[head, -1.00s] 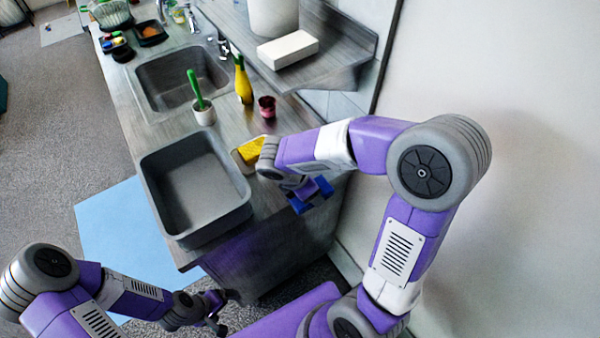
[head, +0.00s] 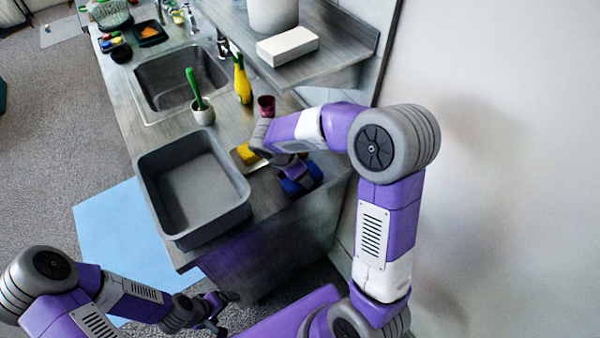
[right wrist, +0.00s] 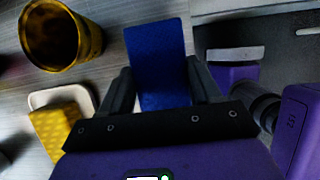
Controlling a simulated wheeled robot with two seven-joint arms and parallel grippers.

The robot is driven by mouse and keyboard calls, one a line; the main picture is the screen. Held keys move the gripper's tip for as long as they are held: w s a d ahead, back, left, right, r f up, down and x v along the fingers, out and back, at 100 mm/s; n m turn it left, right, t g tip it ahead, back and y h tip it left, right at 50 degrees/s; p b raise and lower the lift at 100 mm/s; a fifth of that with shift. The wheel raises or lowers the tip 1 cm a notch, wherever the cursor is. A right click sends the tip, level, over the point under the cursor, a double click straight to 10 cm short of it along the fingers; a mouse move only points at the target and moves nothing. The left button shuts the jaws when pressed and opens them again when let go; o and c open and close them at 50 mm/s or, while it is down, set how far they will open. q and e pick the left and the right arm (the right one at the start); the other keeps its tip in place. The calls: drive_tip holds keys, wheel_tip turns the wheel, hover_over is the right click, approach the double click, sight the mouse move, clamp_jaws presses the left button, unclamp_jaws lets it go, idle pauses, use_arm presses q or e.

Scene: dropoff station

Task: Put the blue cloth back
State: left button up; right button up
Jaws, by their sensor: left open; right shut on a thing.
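The blue cloth (head: 301,181) shows in the head view at the right end of the counter, partly hidden by my right gripper (head: 293,170). In the right wrist view the cloth (right wrist: 157,55) is a flat blue piece between the two fingers of my right gripper (right wrist: 162,85), which is shut on it. Whether the cloth touches the counter I cannot tell. My left gripper (head: 218,316) is open and empty, low in front of the counter's near edge.
A grey basin (head: 182,232) stands on the counter's near end. A yellow sponge (head: 246,153) on a small dish is close left of my right gripper. A dark red cup (head: 266,106), yellow bottle (head: 242,82) and brush holder (head: 203,115) stand behind. A shelf (head: 345,52) overhangs the back right.

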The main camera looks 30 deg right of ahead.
drive_tip(key=shift+f, duration=0.2)
drive_tip(key=o, duration=1)
drive_tip(key=p+v, duration=0.3)
drive_tip(key=v, duration=0.9)
drive_tip(key=shift+w+r, duration=0.1)
drive_tip(key=shift+r, duration=0.2)
